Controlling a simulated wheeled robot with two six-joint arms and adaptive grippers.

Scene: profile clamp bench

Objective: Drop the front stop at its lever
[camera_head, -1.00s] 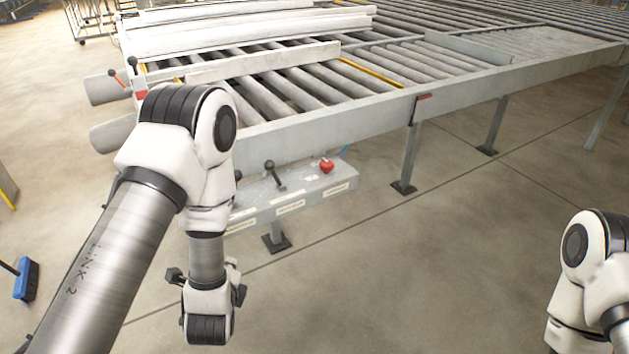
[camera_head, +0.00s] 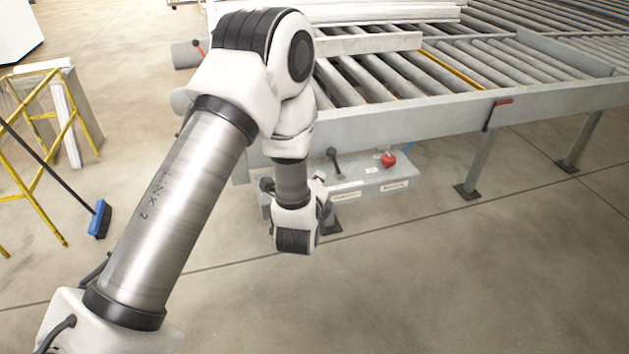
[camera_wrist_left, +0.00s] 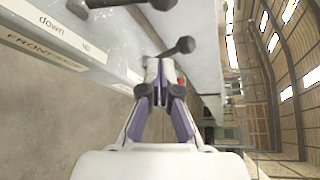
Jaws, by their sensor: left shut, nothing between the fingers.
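The grey control panel (camera_head: 372,178) hangs under the front rail of the roller conveyor. In the left wrist view, a label reading FRONT STOP (camera_wrist_left: 42,42) has "down" and "up" marks above it. A dark lever (camera_wrist_left: 106,3) stands above this label, cut by the top edge. A second ball-knobbed lever (camera_wrist_left: 185,45) stands farther along; it also shows in the head view (camera_head: 333,156). My left gripper (camera_wrist_left: 164,68) is shut and empty, its tips just below the second lever in the picture; contact is unclear. In the head view my left arm hides the panel's left end.
A red knob (camera_head: 388,159) sits on the panel. The conveyor's front rail (camera_head: 420,118) runs above it, with a leg (camera_head: 478,165) to the right. A blue broom (camera_head: 100,219) and a yellow frame (camera_head: 22,170) are at left. The floor in front is clear.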

